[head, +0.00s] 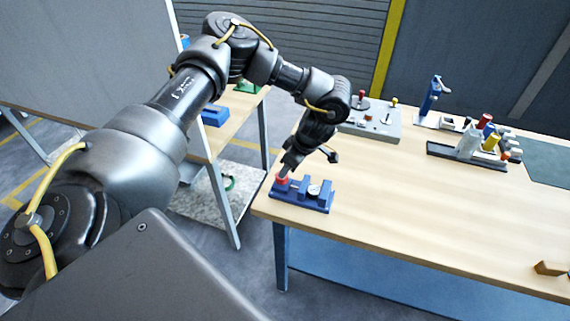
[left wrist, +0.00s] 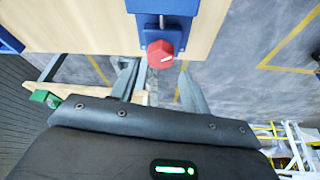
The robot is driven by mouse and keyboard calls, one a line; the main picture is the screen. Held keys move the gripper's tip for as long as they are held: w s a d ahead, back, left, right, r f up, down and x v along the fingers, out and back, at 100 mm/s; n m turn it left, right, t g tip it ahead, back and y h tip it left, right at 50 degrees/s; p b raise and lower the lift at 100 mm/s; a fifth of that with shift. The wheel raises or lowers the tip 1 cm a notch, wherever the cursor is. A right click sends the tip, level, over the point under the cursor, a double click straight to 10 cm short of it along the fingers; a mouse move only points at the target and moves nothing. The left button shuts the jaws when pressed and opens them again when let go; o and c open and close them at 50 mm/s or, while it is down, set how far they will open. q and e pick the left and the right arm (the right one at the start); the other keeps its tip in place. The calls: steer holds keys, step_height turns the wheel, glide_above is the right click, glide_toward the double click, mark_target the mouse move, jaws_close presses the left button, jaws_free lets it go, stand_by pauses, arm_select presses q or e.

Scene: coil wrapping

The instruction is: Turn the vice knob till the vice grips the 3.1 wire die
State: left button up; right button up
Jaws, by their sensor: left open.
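The blue vice (head: 318,207) sits at the near left corner of the wooden table. Its red knob (head: 281,185) is at the vice's left end. A small pale round piece, apparently the wire die (head: 314,190), sits between the blue jaw blocks; whether they touch it is too small to tell. My left gripper (head: 285,172) comes down at the knob. In the left wrist view the open fingers (left wrist: 160,68) lie to either side of the red knob (left wrist: 160,52), apart from it, with the tips near its lower edge. The die is not visible there. My right gripper is not in view.
A grey board with small knobs (head: 372,127) stands behind the vice. A blue clamp-like tool (head: 432,95) and a dark rack with coloured pieces (head: 466,155) stand farther right. A brown block (head: 552,268) lies at the right. The table between is clear.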

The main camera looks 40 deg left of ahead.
arm_select(q)
steer(key=v, duration=0.5)
steer(key=shift+r+b, duration=0.3)
steer(key=shift+b, duration=0.1)
steer(key=shift+s, duration=0.1)
